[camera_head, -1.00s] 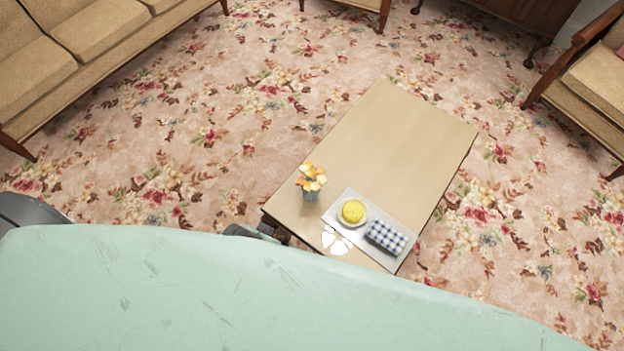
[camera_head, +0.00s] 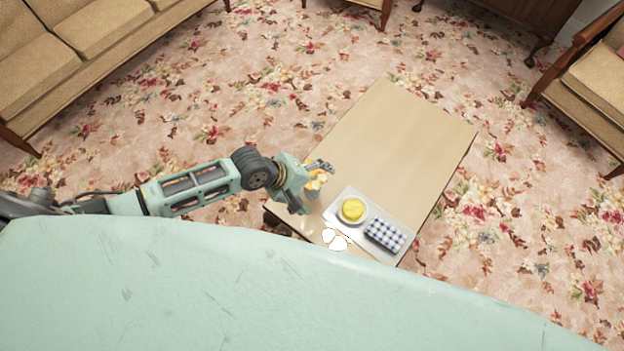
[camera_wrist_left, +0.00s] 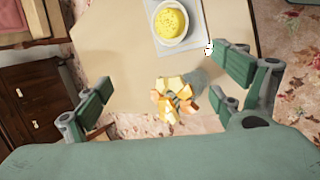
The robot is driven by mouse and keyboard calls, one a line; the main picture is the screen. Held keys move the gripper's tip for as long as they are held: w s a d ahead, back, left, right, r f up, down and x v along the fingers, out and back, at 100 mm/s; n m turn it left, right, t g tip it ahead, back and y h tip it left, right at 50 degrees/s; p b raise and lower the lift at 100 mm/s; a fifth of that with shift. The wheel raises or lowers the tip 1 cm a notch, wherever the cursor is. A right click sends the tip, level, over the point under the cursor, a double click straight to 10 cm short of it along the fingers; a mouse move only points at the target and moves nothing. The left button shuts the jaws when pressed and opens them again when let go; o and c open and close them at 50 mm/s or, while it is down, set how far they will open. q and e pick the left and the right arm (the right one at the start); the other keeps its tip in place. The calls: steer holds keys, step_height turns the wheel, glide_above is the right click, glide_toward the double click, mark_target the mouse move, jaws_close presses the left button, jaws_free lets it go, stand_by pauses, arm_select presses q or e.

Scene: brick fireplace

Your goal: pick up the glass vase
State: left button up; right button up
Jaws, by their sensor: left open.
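The glass vase (camera_wrist_left: 195,78) is blue-grey and holds orange and yellow flowers (camera_wrist_left: 172,98). It stands at the near left end of the low wooden table. I cannot tell whether a finger touches the vase. My right gripper is not in view.
On the wooden table (camera_head: 400,130) beside the vase lies a white tray (camera_head: 348,198) with a bowl of yellow food (camera_head: 352,210) and a blue checked cloth (camera_head: 384,235). A white flower-shaped item (camera_head: 335,239) is at the tray's near edge. The table's far part is clear.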

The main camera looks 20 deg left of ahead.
mark_target(312, 182)
arm_select(q)
steer(key=w+a+n, duration=0.1)
steer(key=a, duration=0.1)
steer(key=w+a+f+n, duration=0.1)
steer(key=a, duration=0.1)
steer(key=w+a+n, duration=0.2)
steer(key=shift+f+t, duration=0.15)
steer(key=shift+t, duration=0.25)
steer(key=shift+w+f, duration=0.2)
steer(key=shift+f, duration=0.1)
steer(key=x, duration=0.2)
steer(key=b+x, duration=0.1)
steer(key=x, duration=0.4)
steer(key=shift+s+a+f, duration=0.15)
steer(key=shift+s+f, duration=0.2)
steer(key=shift+r, duration=0.1)
steer(key=c, duration=1.5)
